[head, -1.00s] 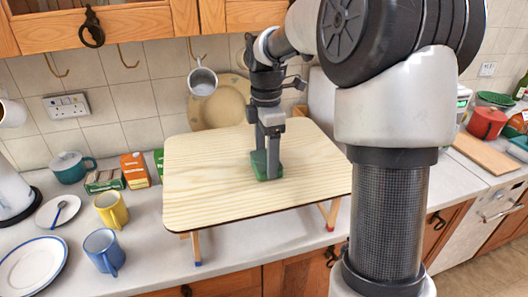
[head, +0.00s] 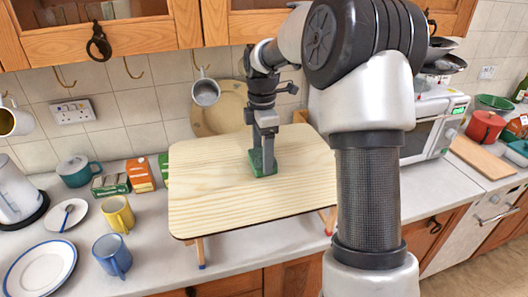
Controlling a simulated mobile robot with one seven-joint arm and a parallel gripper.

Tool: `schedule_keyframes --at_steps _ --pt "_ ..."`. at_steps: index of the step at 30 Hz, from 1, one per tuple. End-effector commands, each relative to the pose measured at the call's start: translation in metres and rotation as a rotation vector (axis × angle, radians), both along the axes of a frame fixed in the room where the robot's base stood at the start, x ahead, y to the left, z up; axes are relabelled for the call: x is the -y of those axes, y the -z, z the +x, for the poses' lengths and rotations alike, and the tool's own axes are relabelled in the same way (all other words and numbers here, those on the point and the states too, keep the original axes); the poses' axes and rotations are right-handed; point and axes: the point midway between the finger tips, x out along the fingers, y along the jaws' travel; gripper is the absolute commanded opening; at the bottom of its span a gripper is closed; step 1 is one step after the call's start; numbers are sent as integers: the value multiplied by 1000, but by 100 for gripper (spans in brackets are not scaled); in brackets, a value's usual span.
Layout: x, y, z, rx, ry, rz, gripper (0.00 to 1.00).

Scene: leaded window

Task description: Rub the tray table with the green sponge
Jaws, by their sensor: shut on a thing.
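The tray table (head: 215,190) stands on short legs on the worktop, with a pale striped wooden top. The green sponge (head: 262,170) is at the middle to right part of its top and looks to be touching it. My gripper (head: 264,156) points straight down and is shut on the sponge. The gripper fingers hide part of the sponge. My arm covers the right end of the tray table.
A yellow mug (head: 118,214), a blue mug (head: 112,256) and a white plate (head: 40,268) stand left of the table. A grey mug (head: 206,92) hangs behind, near a round board (head: 222,115). A microwave (head: 432,125) stands at the right. The rest of the tabletop is bare.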

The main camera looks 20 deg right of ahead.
Motion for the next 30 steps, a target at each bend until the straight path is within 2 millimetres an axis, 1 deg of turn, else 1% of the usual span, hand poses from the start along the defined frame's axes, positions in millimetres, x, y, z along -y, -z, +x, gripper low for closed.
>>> schedule_keyframes --at_steps 1,6,14,21,24,30 --pt "0 -3 5 -1 0 1 55" --pt "0 -1 18 -1 0 1 55" --pt "0 -1 27 -1 -1 1 55" --pt "0 2 49 0 -1 1 55" --pt "0 3 55 0 -1 1 55" --pt "0 4 58 1 -1 1 55"
